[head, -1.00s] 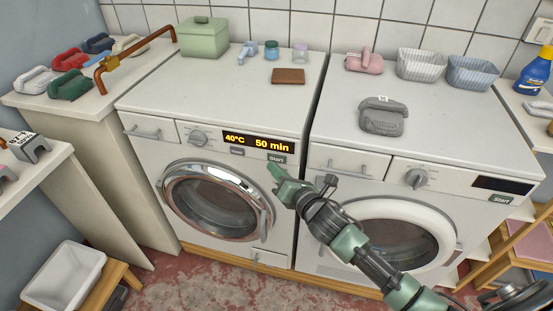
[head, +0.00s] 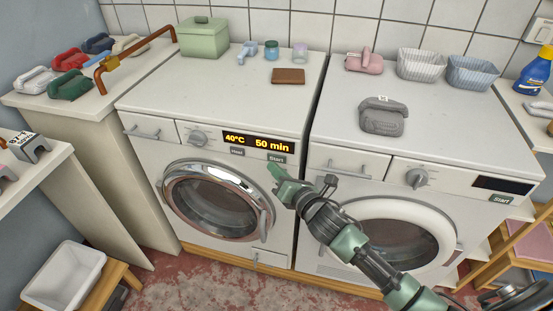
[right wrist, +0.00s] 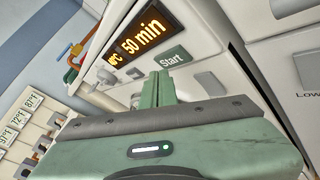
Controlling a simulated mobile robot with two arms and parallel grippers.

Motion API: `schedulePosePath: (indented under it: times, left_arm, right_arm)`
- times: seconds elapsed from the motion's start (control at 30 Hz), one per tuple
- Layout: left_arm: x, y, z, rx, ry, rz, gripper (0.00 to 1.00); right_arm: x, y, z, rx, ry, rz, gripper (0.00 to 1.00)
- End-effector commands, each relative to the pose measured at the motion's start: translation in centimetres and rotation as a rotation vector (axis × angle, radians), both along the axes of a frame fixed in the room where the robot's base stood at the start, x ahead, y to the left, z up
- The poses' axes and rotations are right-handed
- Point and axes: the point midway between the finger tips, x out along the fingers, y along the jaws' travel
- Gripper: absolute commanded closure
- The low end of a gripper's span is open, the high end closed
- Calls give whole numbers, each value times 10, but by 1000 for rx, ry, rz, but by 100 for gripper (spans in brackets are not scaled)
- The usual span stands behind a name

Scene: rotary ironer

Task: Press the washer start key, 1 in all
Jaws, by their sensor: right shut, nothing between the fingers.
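The left machine (head: 235,95) has a lit display (head: 259,143) reading 40°C and 50 min. In the right wrist view the Start key (right wrist: 172,58) shows just beyond the tips of the gripper (right wrist: 161,76). I cannot tell whether the tips touch the panel. My left gripper is not in view.
A second smaller key (head: 237,152) sits left of Start, and a knob (head: 198,138) further left. The right machine has a dark display (head: 503,186) and its own Start key (head: 502,199). A chrome-ringed round door (head: 215,200) lies below my fingertips.

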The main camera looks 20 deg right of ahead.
Motion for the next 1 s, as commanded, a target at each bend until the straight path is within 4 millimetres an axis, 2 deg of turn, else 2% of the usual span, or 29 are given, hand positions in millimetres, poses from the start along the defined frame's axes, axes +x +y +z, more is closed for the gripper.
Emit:
schedulePosePath:
  times: [1.0]
  left_arm:
    - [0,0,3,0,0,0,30]
  right_arm:
    - [7,-5,0,0,0,0,100]
